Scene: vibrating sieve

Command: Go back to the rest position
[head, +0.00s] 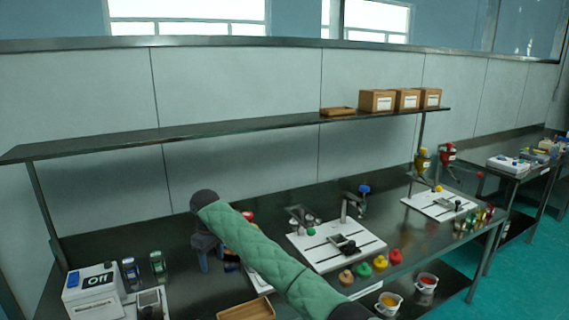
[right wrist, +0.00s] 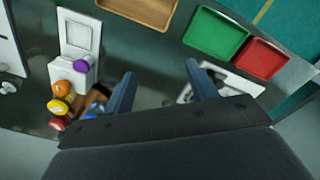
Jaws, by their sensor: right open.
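My right gripper (head: 218,266) is in the left-middle of the head view, above the dark workbench (head: 185,285). My green-sleeved arm partly covers it. In the right wrist view my right gripper (right wrist: 160,72) has its two blue fingers spread apart, with nothing held between them. A white device with a purple knob (right wrist: 82,65) stands to the left of the fingers in that view. Orange, yellow and red round pieces (right wrist: 61,107) sit beside it. My left gripper is not in view.
A white box marked "Off" (head: 95,283) stands at the bench's left end. A wooden tray (head: 247,310) lies at the front; green (right wrist: 217,35) and red (right wrist: 264,61) trays show in the wrist view. White slotted plates (head: 330,258) stand right of my arm. A shelf (head: 200,133) runs above the bench.

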